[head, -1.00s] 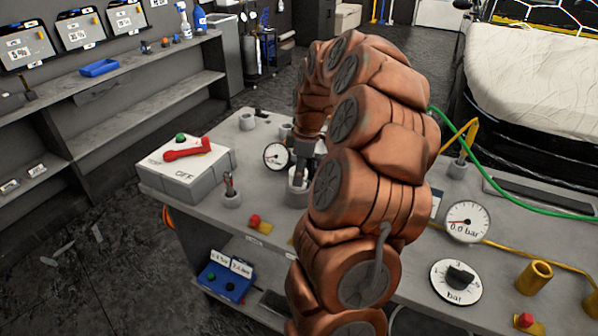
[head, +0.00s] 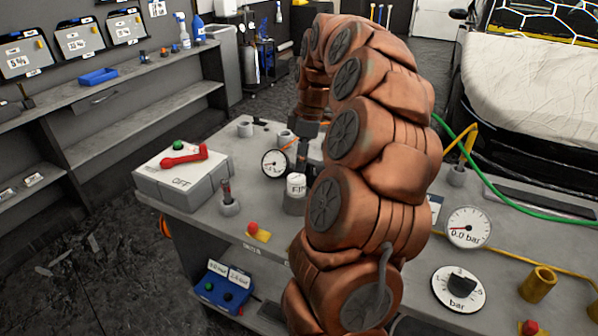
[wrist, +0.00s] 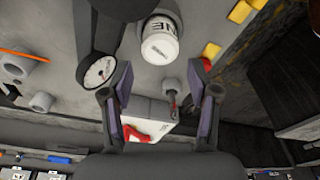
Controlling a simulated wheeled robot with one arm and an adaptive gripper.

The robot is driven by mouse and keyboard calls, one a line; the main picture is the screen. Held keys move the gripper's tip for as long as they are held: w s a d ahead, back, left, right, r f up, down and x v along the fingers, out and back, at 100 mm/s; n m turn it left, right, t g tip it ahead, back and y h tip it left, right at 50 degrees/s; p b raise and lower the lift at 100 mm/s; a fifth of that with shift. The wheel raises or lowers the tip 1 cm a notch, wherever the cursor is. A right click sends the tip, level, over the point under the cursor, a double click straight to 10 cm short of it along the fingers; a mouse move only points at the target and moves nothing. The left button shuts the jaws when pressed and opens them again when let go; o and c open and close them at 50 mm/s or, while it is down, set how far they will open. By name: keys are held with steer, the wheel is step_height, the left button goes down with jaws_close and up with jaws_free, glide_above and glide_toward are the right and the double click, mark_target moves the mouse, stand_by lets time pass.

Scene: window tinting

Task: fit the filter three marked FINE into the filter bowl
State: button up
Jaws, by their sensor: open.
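The white filter (head: 296,186) stands upright in a dark grey cup (head: 294,204), which looks like the filter bowl, on the grey bench. Its partly visible label reads "FIN". In the wrist view the filter (wrist: 160,48) shows its white end and the letters "NE", just beyond the fingertips. My gripper (head: 304,150) is above and behind the filter in the head view, partly hidden by my arm. In the wrist view my gripper (wrist: 160,78) has its fingers wide apart with nothing between them. How deep the filter sits is unclear.
A pressure gauge (head: 275,163) stands close left of the filter. Empty grey cups (head: 245,129) are farther back. A white box with a red lever marked OFF (head: 183,175) and a small post (head: 229,200) stand left. A gauge reading 0.0 bar (head: 467,228) is right.

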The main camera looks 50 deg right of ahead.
steer(key=shift+s+d+r+b, duration=0.15)
steer(key=shift+r+b, duration=0.1)
steer(key=shift+r, duration=1.1)
steer(key=shift+s+d+r+b, duration=0.1)
steer(key=shift+s+r+b, duration=0.1)
steer(key=shift+r, duration=1.15)
steer(key=s+a+f+m+g, duration=0.1)
steer(key=s+a, duration=0.1)
steer(key=a, duration=1)
steer(key=s+a+f+m, duration=0.1)
steer(key=s+a, duration=0.1)
steer(key=a, duration=0.9)
steer(key=s+a+f+m, duration=0.2)
steer(key=s+a+f, duration=0.1)
steer(key=s, duration=0.3)
steer(key=s+a+f+m+g, duration=0.1)
steer(key=s+a+f+m, duration=0.1)
steer(key=s+a+f, duration=0.2)
steer(key=s+a+f+m+g+h, duration=0.1)
steer(key=s+a+f, duration=0.2)
steer(key=s, duration=0.5)
steer(key=shift+s+a+f+m, duration=0.15)
steer(key=shift+a+f+m, duration=0.1)
steer(key=shift+a+m, duration=0.15)
steer(key=shift+r+p, duration=0.6)
